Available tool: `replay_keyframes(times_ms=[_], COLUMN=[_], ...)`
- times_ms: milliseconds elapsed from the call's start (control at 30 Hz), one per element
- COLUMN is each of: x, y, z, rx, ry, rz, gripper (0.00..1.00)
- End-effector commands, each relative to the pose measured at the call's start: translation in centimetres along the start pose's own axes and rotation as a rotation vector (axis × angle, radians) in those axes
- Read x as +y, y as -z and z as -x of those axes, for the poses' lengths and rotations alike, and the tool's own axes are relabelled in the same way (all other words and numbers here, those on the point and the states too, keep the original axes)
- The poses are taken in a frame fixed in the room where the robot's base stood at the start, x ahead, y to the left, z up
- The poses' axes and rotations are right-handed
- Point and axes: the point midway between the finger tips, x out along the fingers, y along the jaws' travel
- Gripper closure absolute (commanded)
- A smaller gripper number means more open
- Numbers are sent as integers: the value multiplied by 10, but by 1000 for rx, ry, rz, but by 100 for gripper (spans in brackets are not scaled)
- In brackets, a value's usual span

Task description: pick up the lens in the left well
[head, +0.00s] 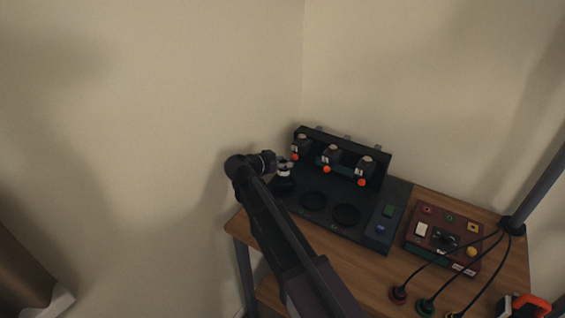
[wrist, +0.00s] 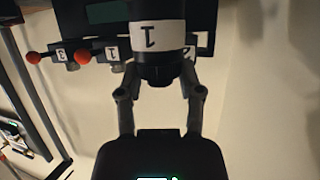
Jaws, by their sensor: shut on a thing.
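The lens (head: 284,178), dark with a white band, is at the left end of the black station (head: 358,242). In the wrist view the lens (wrist: 157,37) has a "1" on its white band. My gripper (wrist: 160,80) is shut on it, one finger on each side. In the head view my gripper (head: 276,163) reaches it from the left. The left well is hidden behind the lens and my arm, so I cannot tell whether the lens is clear of it. The middle well (head: 313,200) and right well (head: 346,215) look empty.
A raised rack with several dark units and orange balls (head: 361,182) stands behind the wells. Green (head: 389,210) and blue (head: 381,230) buttons are at the station's right. A red control box (head: 440,240) with cables sits farther right on the wooden table (head: 400,262). Walls stand close behind.

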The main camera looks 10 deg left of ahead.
Motion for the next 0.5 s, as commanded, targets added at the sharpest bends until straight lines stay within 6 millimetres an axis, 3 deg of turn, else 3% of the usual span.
replay_keyframes(times_ms=[500], x=[101], y=[-10], z=[59], rx=[1], ry=[0], rz=[0], gripper=[100])
